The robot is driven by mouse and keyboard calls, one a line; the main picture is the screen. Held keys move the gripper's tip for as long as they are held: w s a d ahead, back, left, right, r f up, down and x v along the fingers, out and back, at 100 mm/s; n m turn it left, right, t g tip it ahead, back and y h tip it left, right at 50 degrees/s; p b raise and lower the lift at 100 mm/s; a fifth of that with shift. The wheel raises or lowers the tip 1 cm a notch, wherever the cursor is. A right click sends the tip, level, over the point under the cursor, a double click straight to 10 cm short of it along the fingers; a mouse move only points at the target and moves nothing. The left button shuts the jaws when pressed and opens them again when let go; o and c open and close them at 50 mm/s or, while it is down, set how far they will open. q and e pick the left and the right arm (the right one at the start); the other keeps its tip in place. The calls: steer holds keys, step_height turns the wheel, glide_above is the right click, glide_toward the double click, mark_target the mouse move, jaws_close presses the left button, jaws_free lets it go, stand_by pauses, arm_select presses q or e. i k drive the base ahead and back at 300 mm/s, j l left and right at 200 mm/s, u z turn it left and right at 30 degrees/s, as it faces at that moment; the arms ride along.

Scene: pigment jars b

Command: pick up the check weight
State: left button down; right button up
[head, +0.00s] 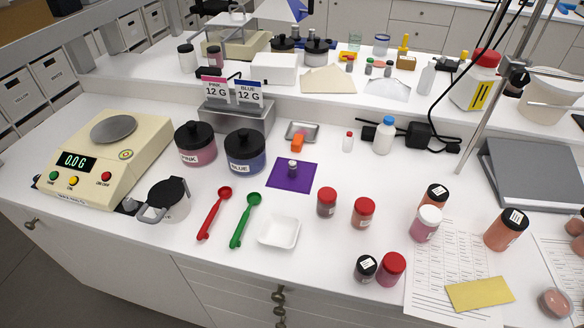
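The check weight (292,169) looks like a small grey metal cylinder with a knob on top. It stands upright on the purple mat (284,184) near the middle of the bench, in the head view. Nothing touches it from the sides. Neither of my grippers shows in the head view.

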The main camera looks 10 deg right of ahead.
mark_target(292, 165)
steer(key=j+z, duration=0.25)
steer(key=z, duration=0.2)
steer(key=i+j+z, duration=0.1)
steer(key=j+z, duration=0.15)
steer(key=z, duration=0.15)
